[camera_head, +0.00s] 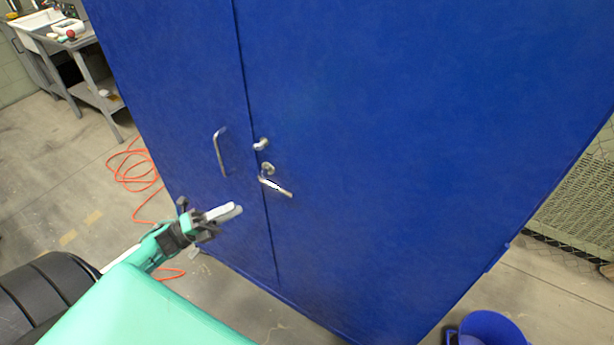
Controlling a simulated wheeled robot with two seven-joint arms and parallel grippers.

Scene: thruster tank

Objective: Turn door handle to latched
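A large blue cabinet (400,130) with two doors fills the middle of the head view. On the right door, close to the seam, a silver lever handle (276,187) points to the right and slightly down. A small silver knob (261,144) and a round lock fitting (267,168) sit above it. The left door has a silver pull bar (220,151). My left gripper (226,212) is in front of the left door, lower left of the lever and apart from it. Its fingers look close together, with nothing visible between them; their gap is unclear. My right gripper is out of view.
An orange cable (136,172) lies on the concrete floor left of the cabinet. A metal sink table (75,50) stands at the upper left. A blue bin (490,328) is at the bottom right, and wire mesh (580,200) is at the right.

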